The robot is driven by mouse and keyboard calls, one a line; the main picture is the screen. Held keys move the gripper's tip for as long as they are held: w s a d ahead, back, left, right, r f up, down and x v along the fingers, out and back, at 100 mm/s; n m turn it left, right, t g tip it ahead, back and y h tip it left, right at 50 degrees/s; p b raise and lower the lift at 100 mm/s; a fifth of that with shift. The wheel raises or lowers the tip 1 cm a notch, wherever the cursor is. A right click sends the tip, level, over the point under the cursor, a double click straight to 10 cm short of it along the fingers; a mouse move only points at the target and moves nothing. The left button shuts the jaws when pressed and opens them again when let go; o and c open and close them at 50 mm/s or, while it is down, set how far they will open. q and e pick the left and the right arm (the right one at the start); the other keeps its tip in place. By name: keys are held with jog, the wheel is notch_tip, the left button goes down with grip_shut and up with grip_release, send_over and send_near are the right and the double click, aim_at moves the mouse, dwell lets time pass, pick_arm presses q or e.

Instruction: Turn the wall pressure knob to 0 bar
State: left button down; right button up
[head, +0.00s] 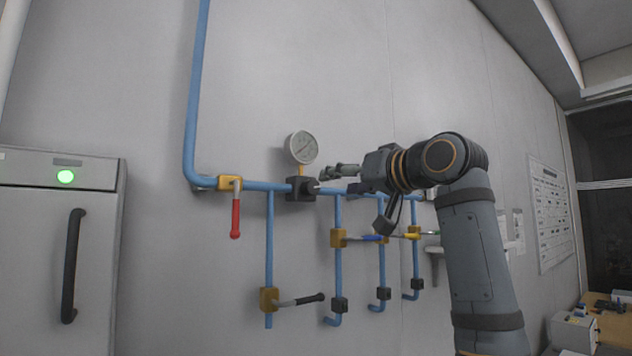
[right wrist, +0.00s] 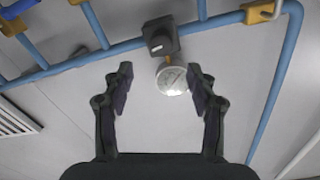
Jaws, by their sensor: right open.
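The round white pressure gauge (head: 303,147) stands on a short yellow stem above a black block with the pressure knob (head: 311,187), on the blue wall pipe. My right gripper (head: 327,173) comes in from the right, just right of the gauge and knob. In the right wrist view my right gripper (right wrist: 159,72) is open and empty. The gauge (right wrist: 172,81) shows between its fingers, and the black block with the knob (right wrist: 160,38) lies beyond the fingertips. I see no contact. The gauge reading is too small to tell. My left gripper is not in view.
Blue pipes (head: 270,235) run along the wall. A red-handled valve (head: 236,210) hangs left of the knob. Below are a black-handled valve (head: 297,301) and a blue-handled one (head: 364,238). A grey cabinet (head: 55,250) stands at left. The wall above the gauge is clear.

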aim_at(314, 187)
jog(key=p+x, duration=0.4)
jog(key=x, duration=0.4)
jog(key=shift+s+a+r, duration=0.15)
jog(key=shift+a, duration=0.05)
jog(key=shift+w+a+p, duration=0.2)
jog(key=shift+w+p, duration=0.15)
jog(key=shift+w, duration=0.1)
jog(key=shift+d, duration=0.1)
jog(key=shift+f, duration=0.25)
jog(key=c, duration=1.2)
